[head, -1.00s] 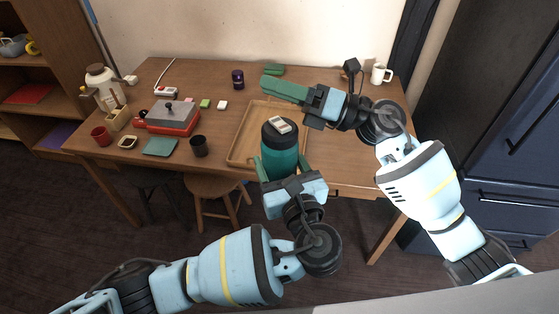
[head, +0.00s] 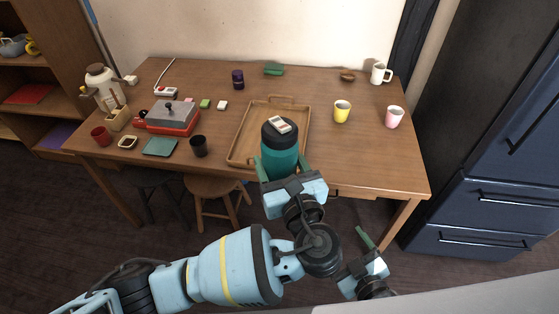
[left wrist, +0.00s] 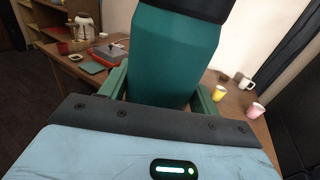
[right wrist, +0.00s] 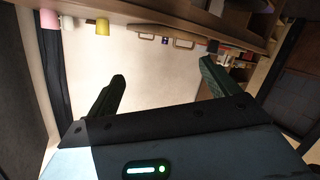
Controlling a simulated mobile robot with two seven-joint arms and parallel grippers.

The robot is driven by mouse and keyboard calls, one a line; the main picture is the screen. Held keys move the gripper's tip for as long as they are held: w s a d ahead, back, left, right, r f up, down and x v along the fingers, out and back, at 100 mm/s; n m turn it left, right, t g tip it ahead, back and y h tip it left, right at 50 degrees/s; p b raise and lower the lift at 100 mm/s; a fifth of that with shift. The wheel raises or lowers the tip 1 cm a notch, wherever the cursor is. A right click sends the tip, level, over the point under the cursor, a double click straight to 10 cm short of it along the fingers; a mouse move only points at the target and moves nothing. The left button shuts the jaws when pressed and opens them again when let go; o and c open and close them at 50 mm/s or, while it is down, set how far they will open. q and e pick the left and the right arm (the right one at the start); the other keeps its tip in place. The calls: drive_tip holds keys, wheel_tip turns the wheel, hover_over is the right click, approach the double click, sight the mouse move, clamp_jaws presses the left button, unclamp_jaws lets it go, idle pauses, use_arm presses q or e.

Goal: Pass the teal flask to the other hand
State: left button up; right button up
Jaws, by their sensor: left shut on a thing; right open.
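The teal flask (head: 278,158) has a dark lid and stands upright in my left gripper (head: 284,174), which is shut on its body. The flask is at the front edge of the table, in front of the wooden tray. It fills the middle of the left wrist view (left wrist: 172,55), between the fingers. My right gripper (head: 362,254) is low at the bottom right of the head view, apart from the flask. In the right wrist view its two fingers (right wrist: 160,90) are spread with nothing between them.
The wooden tray (head: 240,147) lies behind the flask. A yellow cup (head: 342,111), a pink cup (head: 394,117) and a white mug (head: 380,73) stand on the right of the table. A red grill (head: 168,118) and dark cup (head: 199,146) are on the left. Stools stand below.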

drive_tip(key=s+d+f+m+g, duration=0.1)
drive_tip(key=s+f+m+g, duration=0.1)
drive_tip(key=s+f, duration=0.3)
drive_tip(key=s+d+f+m+g+h, duration=0.1)
drive_tip(key=s+f+m+g, duration=0.2)
drive_tip(key=s, duration=0.9)
wheel_tip(320, 180, down, 2)
drive_tip(key=shift+s+f+g+h, duration=0.1)
drive_tip(key=shift+s+g+h, duration=0.2)
drive_tip(key=shift+s+g, duration=0.15)
